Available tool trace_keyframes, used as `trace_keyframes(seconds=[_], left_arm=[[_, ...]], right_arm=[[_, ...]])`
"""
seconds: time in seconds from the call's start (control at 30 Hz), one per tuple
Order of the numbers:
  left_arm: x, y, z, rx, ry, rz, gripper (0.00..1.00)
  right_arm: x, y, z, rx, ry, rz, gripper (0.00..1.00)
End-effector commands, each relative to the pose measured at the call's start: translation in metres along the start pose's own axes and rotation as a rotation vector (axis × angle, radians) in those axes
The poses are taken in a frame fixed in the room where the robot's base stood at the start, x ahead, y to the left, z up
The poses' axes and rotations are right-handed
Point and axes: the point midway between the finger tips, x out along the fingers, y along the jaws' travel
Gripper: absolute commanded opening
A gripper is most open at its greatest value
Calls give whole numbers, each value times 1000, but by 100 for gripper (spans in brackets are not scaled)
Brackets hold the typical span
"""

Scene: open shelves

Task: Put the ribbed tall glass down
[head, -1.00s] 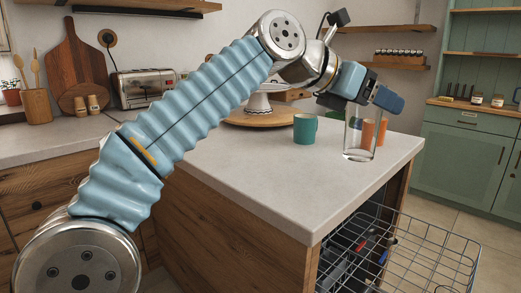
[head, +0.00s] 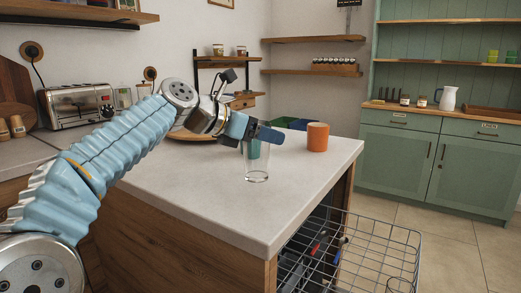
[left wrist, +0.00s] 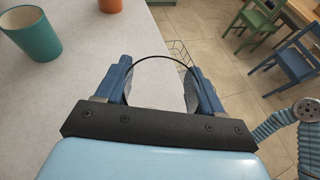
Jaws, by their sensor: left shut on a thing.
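The tall glass (head: 257,170) is clear and upright, over the island worktop near its right end. Ribs on it are too fine to make out. My left gripper (head: 264,134) is shut on its upper part. In the left wrist view the glass's round rim (left wrist: 165,57) shows between the fingers of my left gripper (left wrist: 163,85). The glass's base appears at the worktop (head: 205,190), but I cannot tell whether it touches. My right gripper is out of view.
A teal mug (left wrist: 31,34) stands on the worktop, partly hidden behind the glass in the head view. An orange cup (head: 317,138) stands to the right. A wire dishwasher rack (head: 350,255) is pulled out below the worktop's right edge. The front worktop is clear.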

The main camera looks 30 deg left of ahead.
Motion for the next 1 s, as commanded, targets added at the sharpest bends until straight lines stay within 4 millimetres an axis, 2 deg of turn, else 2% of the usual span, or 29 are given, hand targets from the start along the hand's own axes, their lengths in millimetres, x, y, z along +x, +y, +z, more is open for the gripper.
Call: trace_keyframes(seconds=[0.07, 0.23, 0.63, 0.67, 0.8, 1.0], left_arm=[[6, 12, -13, -5, 3, 2, 50], [14, 9, -35, -2, 2, 1, 50], [17, 8, -40, 0, 0, 1, 50], [17, 8, -40, 0, 1, 0, 70], [17, 9, -40, -1, 1, 1, 92], [17, 9, -40, -1, 1, 1, 93]], right_arm=[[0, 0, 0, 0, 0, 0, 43], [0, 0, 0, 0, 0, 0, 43], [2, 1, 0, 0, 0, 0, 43], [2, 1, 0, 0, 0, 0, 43], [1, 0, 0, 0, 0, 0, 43], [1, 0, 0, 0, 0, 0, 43]])
